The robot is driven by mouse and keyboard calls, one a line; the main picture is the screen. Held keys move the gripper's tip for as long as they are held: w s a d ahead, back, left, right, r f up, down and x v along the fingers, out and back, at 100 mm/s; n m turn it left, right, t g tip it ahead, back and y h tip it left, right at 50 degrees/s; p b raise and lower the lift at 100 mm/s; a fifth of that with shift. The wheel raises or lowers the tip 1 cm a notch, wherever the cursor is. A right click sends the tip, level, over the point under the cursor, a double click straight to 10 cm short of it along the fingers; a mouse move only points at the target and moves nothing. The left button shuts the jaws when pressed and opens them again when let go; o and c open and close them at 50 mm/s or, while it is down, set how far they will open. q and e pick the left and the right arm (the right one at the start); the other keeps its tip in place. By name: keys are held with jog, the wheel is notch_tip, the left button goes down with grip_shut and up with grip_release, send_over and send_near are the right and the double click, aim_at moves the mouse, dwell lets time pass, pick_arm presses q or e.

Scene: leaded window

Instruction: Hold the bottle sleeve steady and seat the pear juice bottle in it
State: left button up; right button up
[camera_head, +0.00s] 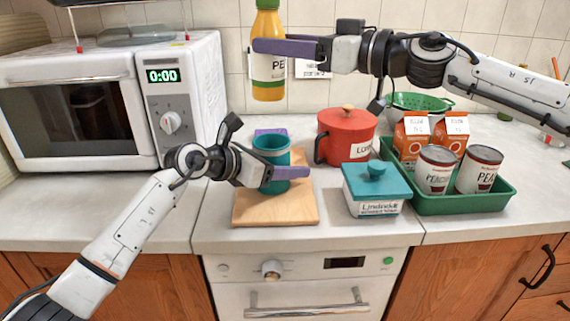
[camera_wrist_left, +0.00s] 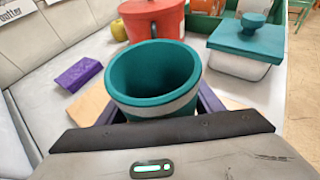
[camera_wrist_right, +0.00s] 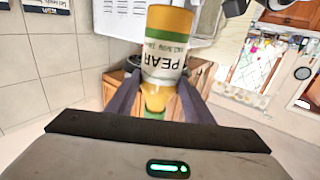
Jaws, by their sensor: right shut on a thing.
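The pear juice bottle (camera_head: 270,88) is upright in the air, with a green cap, orange juice and a white label. My right gripper (camera_head: 268,48) is shut on its upper part; the bottle also shows between the fingers in the right wrist view (camera_wrist_right: 168,48). The teal bottle sleeve (camera_head: 270,152) stands upright below it on the wooden board (camera_head: 255,213), its mouth open and empty in the left wrist view (camera_wrist_left: 152,72). My left gripper (camera_head: 280,172) has its fingers on either side of the sleeve, apart; contact is not clear.
A purple block (camera_wrist_left: 78,75) lies beside the sleeve. A red pot (camera_head: 345,128), a teal-lidded box (camera_head: 377,190) and a green tray (camera_head: 465,205) with cans and cartons stand right. A microwave (camera_head: 70,110) stands left. Bare counter (camera_head: 215,205) lies left of the board.

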aim_at(278, 77)
jog(key=shift+s+a+r+t, duration=0.2)
jog(key=shift+a+r+t, duration=0.2)
jog(key=shift+r, duration=0.15)
jog(key=shift+a+f+m+t+h, duration=0.2)
jog(key=shift+f+m+t+h, duration=0.6)
jog(key=shift+m+t+h, duration=0.25)
jog(key=f, duration=0.1)
jog(key=f+m+t+h, duration=0.1)
jog(key=f, duration=0.1)
jog(key=f+m+h, duration=0.1)
jog(key=f, duration=0.1)
jog(key=shift+s+d+t+h, duration=0.25)
jog(key=shift+t, duration=0.1)
notch_tip(278, 77, down, 11)
jog(key=shift+r, duration=0.2)
jog(key=shift+d+f, duration=0.1)
jog(key=shift+f, duration=0.1)
jog(key=shift+f, duration=0.4)
jog(key=o, duration=1.3)
